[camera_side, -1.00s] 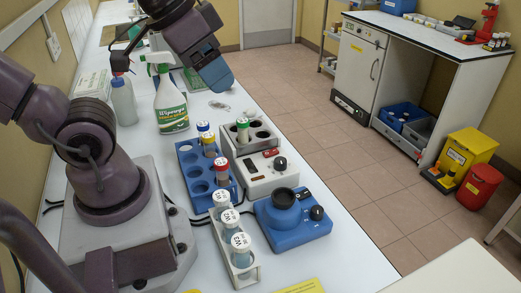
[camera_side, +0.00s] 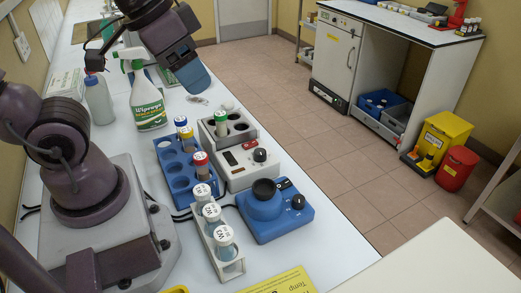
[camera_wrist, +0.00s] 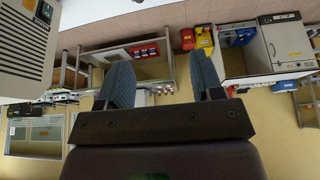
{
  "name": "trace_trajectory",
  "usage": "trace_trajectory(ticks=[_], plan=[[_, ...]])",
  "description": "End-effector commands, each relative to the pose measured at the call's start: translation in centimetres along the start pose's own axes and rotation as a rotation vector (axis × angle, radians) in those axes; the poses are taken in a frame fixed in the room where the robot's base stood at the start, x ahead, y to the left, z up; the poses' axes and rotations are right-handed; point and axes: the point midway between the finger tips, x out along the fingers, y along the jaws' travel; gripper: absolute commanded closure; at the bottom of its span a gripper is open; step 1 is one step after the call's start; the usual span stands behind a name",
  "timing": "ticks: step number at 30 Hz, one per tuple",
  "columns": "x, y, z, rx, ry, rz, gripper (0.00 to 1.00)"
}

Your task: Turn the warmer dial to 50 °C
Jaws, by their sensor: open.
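The warmer (camera_side: 238,172) is a pale box on the bench with a grey block of wells behind its front panel. Its black dial (camera_side: 260,155) sits at the right of the panel, beside a red switch and a small dark display. The dial's pointer and markings are too small to read. A green-capped vial (camera_side: 221,122) stands in one well. My gripper (camera_side: 195,78) is in the air behind the warmer, well apart from the dial. In the wrist view my gripper (camera_wrist: 163,77) shows two blue fingers spread apart with nothing between them.
A blue rack (camera_side: 165,161) with capped vials stands left of the warmer. A blue device with a black cup (camera_side: 268,218) and a white rack of several vials (camera_side: 230,268) stand in front. A spray bottle (camera_side: 148,112) stands behind, near my gripper.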

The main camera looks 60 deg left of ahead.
Motion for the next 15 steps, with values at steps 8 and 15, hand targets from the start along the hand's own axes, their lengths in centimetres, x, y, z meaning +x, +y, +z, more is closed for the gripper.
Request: trace_trajectory(ticks=[8, 15], plan=[[6.1, 0.0, -1.2, -0.191, -0.291, 0.09, 0.39], [12.2, -1.5, -2.5, -0.689, -0.488, -0.018, 0.39]])
